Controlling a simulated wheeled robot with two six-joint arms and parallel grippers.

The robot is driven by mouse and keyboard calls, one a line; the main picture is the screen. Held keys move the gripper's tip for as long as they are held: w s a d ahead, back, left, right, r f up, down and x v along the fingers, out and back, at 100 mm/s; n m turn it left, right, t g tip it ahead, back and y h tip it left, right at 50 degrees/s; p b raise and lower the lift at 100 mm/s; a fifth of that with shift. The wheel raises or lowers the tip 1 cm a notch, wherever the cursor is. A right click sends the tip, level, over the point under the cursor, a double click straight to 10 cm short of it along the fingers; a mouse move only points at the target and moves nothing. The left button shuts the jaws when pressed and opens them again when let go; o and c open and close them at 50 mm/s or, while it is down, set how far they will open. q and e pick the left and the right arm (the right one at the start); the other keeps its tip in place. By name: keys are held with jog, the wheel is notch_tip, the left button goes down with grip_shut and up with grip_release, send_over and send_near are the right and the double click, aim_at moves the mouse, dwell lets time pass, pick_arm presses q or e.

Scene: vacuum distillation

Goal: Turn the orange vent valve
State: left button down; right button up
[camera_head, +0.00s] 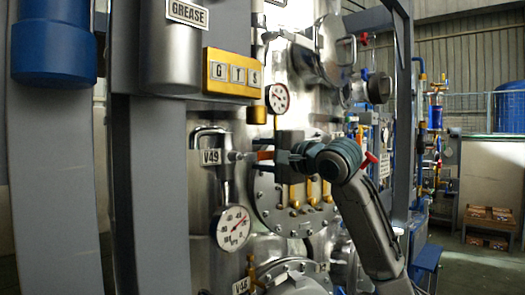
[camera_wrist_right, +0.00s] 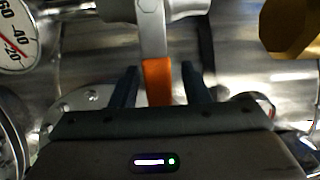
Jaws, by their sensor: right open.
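The orange vent valve handle (camera_head: 265,155) sticks out to the right of the V49 tag (camera_head: 211,157) in the head view. My right gripper (camera_head: 281,156) reaches it from the right. In the right wrist view, the orange handle (camera_wrist_right: 158,82) hangs from a grey metal stem (camera_wrist_right: 152,35) and lies between the two dark fingers of my right gripper (camera_wrist_right: 159,76). The fingers are apart, with a visible gap on each side of the handle. My left gripper is not in view.
A round gauge (camera_head: 233,228) sits below the V49 tag, close to the valve. A second gauge (camera_head: 278,98) is above my gripper. Brass fittings (camera_head: 300,194) and a bolted flange lie behind and below it. A yellow plate (camera_head: 232,73) is at upper left.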

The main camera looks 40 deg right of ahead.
jog(key=shift+w, duration=0.1)
grip_shut()
